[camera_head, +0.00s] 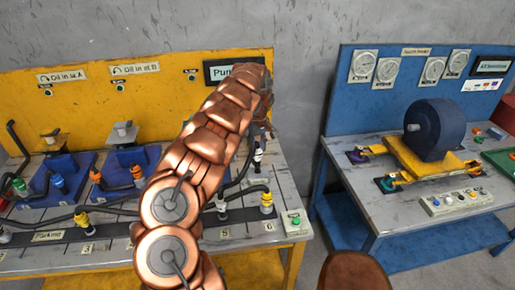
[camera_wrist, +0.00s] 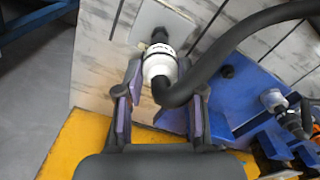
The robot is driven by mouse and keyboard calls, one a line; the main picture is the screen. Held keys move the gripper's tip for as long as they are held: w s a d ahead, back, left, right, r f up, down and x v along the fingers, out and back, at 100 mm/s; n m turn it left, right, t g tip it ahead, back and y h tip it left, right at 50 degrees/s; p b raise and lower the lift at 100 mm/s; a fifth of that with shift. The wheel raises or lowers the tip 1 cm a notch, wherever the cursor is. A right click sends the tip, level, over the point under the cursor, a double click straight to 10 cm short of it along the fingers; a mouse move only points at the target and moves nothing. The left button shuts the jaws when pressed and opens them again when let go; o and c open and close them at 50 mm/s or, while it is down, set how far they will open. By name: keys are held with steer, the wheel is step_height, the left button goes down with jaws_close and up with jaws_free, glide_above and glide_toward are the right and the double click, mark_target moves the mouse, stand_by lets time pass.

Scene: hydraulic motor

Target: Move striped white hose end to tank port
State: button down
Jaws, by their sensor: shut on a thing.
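The striped white hose end (camera_wrist: 159,64) is between the fingers of my gripper (camera_wrist: 162,80) in the wrist view. It is white with dark bands, and a thick black hose (camera_wrist: 205,70) bends away from it to the upper right. A dark tip shows at its far end, over a pale grey plate (camera_wrist: 160,22); I cannot tell whether it touches a port there. In the head view my copper arm hides most of the gripper, and a white-banded hose end (camera_head: 257,156) shows just below it at the right of the yellow bench. I cannot make out a tank port label.
Yellow-banded (camera_head: 266,201) and white-banded (camera_head: 222,203) hose ends stand at the bench front. Blue pump units (camera_head: 60,185) with coloured hose ends are at left. A blue motor bench (camera_head: 345,165) stands at right, across a gap. The yellow back panel (camera_head: 170,90) rises behind.

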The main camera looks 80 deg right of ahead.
steer(key=shift+f, duration=0.2)
steer(key=shift+f+b, duration=0.6)
steer(key=shift+f, duration=0.2)
steer(key=c, duration=0.6)
jaws_free()
steer(key=shift+r, duration=0.15)
steer(key=shift+r+p, duration=0.55)
steer(key=shift+r, duration=2.35)
